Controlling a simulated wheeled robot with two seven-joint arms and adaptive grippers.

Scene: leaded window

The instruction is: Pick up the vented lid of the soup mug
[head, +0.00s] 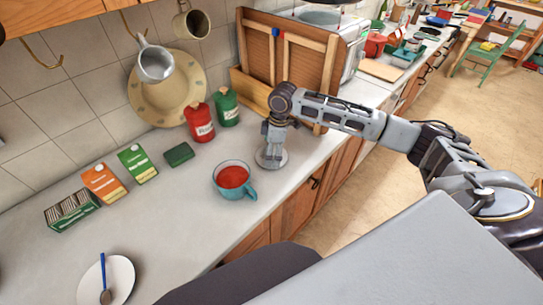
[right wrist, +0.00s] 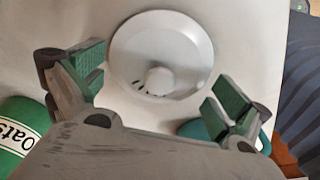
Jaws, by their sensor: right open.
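The pale round vented lid (head: 271,163) lies on the counter, right of the soup mug. In the right wrist view the lid (right wrist: 165,45) shows its centre knob and small dark vent slots. My right gripper (head: 272,148) points down just over the lid. In the right wrist view its green-padded fingers are open on either side of the knob, with nothing held. The teal soup mug (head: 219,183) holds red soup and stands uncovered. Part of its rim (right wrist: 190,127) shows behind the right finger. My left gripper is not in view.
A green canister (head: 227,108) and a red canister (head: 199,122) stand behind the mug. The green one, marked Oats (right wrist: 15,140), is close to the gripper's left side. A wooden rack (head: 270,62) stands behind the arm. The counter's front edge is near the lid.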

